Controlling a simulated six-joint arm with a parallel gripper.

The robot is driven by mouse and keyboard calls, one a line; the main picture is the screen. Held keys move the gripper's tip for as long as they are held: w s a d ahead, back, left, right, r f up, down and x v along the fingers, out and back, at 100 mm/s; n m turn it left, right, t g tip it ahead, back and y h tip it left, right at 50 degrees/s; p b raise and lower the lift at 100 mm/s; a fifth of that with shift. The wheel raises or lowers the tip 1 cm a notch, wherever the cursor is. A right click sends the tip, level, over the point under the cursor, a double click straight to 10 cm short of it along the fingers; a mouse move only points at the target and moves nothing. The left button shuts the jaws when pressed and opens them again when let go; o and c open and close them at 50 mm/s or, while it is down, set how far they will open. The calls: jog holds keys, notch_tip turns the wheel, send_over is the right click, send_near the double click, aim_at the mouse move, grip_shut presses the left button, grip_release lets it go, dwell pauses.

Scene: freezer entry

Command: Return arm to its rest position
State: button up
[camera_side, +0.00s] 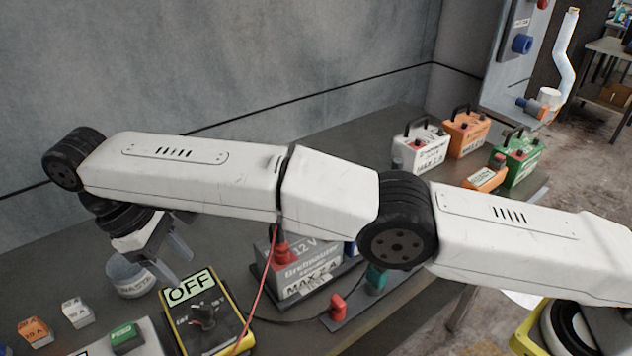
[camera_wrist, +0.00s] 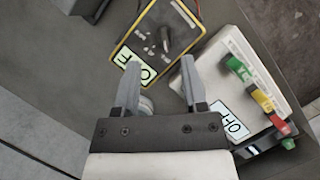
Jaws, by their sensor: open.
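My arm stretches across the side view from right to left, its white links passing over the bench. My gripper (camera_side: 178,268) hangs at the left end, pointing down, above the bench near a yellow meter (camera_side: 205,318) whose label reads OFF. In the wrist view my gripper (camera_wrist: 160,85) is open, with its two grey fingers apart and no object held between them. The yellow meter (camera_wrist: 158,38) lies beyond the fingertips there. A round grey cup (camera_side: 130,275) stands beside the gripper in the side view. Part of it seems to show behind the left finger in the wrist view.
A large grey battery (camera_side: 305,270) with a red lead stands under my arm. Red and green terminals (camera_side: 338,308) are in front of it. Several smaller batteries (camera_side: 420,148) stand at the back right. A white box with coloured fuses (camera_wrist: 240,75) lies right of the meter.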

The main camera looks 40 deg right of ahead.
jog(key=w+d+m+t+y, duration=0.1)
jog(key=w+d+m+y, duration=0.15)
jog(key=w+d, duration=0.7)
jog(key=s+d+f+m+t, duration=0.1)
jog(key=s+d, duration=0.2)
jog(key=d, duration=0.5)
jog(key=s+d+f+m+t, duration=0.1)
jog(key=s+d+m, duration=0.1)
jog(key=d, duration=0.7)
jog(key=s+d+f+m+t+y, duration=0.1)
jog(key=s+d, duration=0.4)
jog(key=d, duration=0.3)
jog(key=shift+d+f+m, duration=0.2)
jog(key=shift+m, duration=0.15)
jog(key=s+d+f+m, duration=0.1)
jog(key=s+d, duration=0.2)
jog(key=s, duration=0.3)
jog(key=s+d+f+m+t, duration=0.1)
jog(key=s+d+f, duration=0.1)
jog(key=s+d, duration=0.2)
jog(key=shift+s+f+m, duration=0.3)
jog(key=shift+s+m, duration=0.1)
jog(key=shift+s, duration=0.8)
